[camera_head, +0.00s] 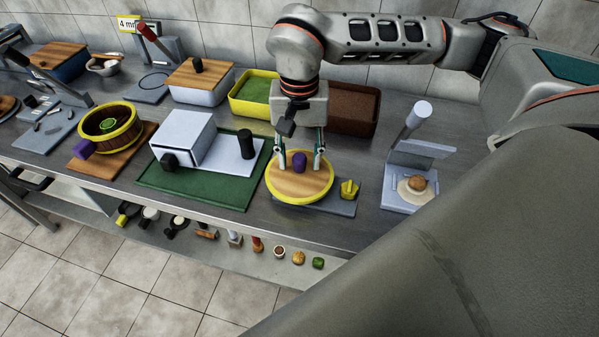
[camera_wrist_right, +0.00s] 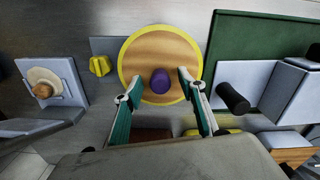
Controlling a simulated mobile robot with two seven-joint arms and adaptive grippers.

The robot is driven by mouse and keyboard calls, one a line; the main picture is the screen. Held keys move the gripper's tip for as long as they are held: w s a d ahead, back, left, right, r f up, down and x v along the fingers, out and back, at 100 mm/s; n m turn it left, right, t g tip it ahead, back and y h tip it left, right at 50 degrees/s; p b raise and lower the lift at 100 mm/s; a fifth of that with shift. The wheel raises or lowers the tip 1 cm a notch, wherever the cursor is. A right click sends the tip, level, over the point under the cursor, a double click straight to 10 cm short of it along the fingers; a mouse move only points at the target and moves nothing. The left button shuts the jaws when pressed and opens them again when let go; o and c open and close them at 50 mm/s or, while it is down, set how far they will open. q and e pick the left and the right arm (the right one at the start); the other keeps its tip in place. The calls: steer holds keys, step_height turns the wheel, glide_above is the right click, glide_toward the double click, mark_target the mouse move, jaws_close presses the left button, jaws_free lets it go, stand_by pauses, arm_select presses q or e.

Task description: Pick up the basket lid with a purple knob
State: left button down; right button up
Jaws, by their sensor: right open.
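The basket lid (camera_head: 300,187) is a round wooden disc with a yellow rim, lying flat on a grey board (camera_head: 335,205) on the counter. Its purple knob (camera_head: 299,161) stands at the middle. My right gripper (camera_head: 301,163) is open just above the lid, one finger on each side of the knob. The right wrist view shows the lid (camera_wrist_right: 150,45) and the knob (camera_wrist_right: 160,80) between the spread fingers (camera_wrist_right: 155,88) of this gripper. Contact between fingers and knob does not show. My left gripper is not in view.
A yellow item (camera_head: 349,189) lies right of the lid. A grey press (camera_head: 408,185) stands farther right, and a green mat (camera_head: 165,180) with a white box (camera_head: 183,138) lies left. Yellow (camera_head: 241,103) and brown (camera_head: 362,105) bins stand behind. The counter's front edge is close.

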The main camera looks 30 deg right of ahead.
mark_target(299, 156)
jaws_close()
stand_by(0.3)
step_height(299, 156, up, 20)
steer(key=p, duration=0.1)
stand_by(0.4)
steer(key=c, duration=1)
jaws_free()
steer(key=shift+c, duration=0.2)
jaws_close()
